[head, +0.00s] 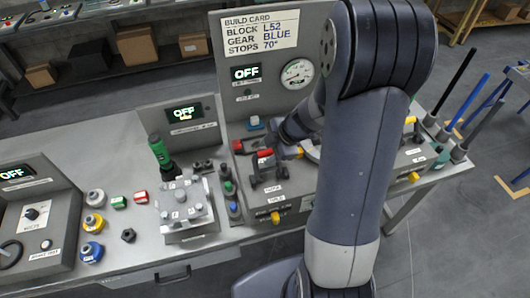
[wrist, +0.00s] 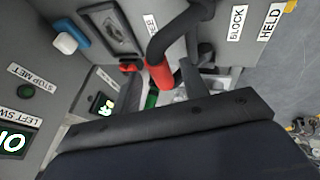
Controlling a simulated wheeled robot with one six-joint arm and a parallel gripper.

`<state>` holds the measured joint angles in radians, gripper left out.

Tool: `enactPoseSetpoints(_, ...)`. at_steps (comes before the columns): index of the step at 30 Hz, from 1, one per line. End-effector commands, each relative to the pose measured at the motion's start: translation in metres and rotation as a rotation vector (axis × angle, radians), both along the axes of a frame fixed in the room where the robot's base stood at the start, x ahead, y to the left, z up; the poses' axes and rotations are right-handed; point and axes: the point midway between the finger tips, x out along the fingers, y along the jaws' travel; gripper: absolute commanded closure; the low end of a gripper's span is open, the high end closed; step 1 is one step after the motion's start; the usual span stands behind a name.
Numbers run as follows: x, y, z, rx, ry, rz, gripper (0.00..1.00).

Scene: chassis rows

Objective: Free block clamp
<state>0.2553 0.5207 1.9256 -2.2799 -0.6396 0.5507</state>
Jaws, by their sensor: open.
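The block clamp shows in the head view as a dark lever with a red grip (head: 265,154) on the grey station. In the wrist view a bent dark lever with a red grip (wrist: 159,74) stands just beyond my gripper. My gripper (head: 288,146) is beside the red grip in the head view, partly hidden behind my arm. It is open, and I see nothing held between its fingers. Labels reading BLOCK (wrist: 237,24) and HELD (wrist: 271,22) lie right of the lever in the wrist view. The block itself is not clearly visible.
The build card (head: 260,32) reads block L52, gear BLUE, stops 70°. A gauge (head: 297,73) and an OFF display (head: 246,72) are below it. A metal fixture (head: 186,208), green-handled tool (head: 159,150) and several small parts stand left.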

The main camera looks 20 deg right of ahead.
Motion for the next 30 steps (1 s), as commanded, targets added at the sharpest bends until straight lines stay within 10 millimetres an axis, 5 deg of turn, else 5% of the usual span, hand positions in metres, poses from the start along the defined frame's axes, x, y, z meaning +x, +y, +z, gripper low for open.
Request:
enactPoseSetpoints(15, -0.025, -0.031, 0.069, -0.002, -0.003, -0.001, 0.58)
enactPoseSetpoints(30, -0.027, -0.031, 0.071, 0.000, 0.001, 0.000, 0.58)
